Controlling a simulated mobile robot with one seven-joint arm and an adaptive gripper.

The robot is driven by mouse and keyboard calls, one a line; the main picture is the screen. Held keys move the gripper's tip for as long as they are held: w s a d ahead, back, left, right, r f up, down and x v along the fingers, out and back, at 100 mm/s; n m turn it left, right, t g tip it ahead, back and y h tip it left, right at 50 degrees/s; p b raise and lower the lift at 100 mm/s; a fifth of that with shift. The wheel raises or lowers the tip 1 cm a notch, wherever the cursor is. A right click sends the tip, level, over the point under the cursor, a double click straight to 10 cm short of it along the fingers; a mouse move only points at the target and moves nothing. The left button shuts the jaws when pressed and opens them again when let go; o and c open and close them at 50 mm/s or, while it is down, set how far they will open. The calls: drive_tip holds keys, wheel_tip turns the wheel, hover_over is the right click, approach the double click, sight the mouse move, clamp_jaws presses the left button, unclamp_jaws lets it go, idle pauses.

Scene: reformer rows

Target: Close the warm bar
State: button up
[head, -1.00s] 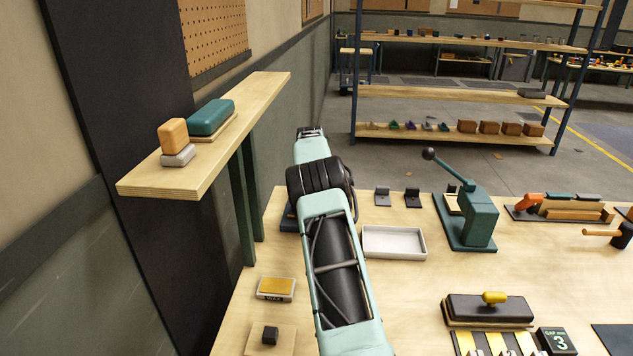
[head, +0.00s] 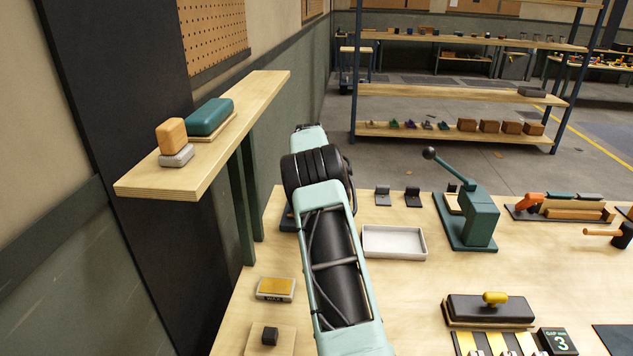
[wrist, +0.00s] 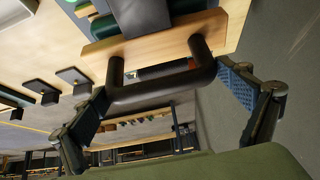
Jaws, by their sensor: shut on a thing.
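In the wrist view a dark U-shaped handle (wrist: 165,92) stands out from a pale wooden bar (wrist: 158,45). A dark block (wrist: 140,15) sits against the bar's other side. I take this handled piece to be the warm bar, though no label shows. My gripper (wrist: 162,82) has its blue-padded fingers at the two ends of the handle, shut on it. In the head view my arm hides my gripper and most of this piece; only a dark edge (head: 287,218) shows left of the arm.
A white tray (head: 394,242) lies right of my arm, with a green lever press (head: 476,218) beyond it. A yellow-topped pad (head: 275,289) lies left of the arm. A wooden wall shelf (head: 215,155) juts out at left. Bare bench shows around the tray.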

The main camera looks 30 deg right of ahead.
drive_tip(key=shift+w+a+r, duration=0.15)
drive_tip(key=shift+r, duration=0.05)
drive_tip(key=o, duration=1.3)
drive_tip(key=shift+o, duration=0.4)
drive_tip(key=shift+a+r, duration=0.1)
drive_tip(key=v, duration=1.2)
drive_tip(key=shift+s, duration=0.2)
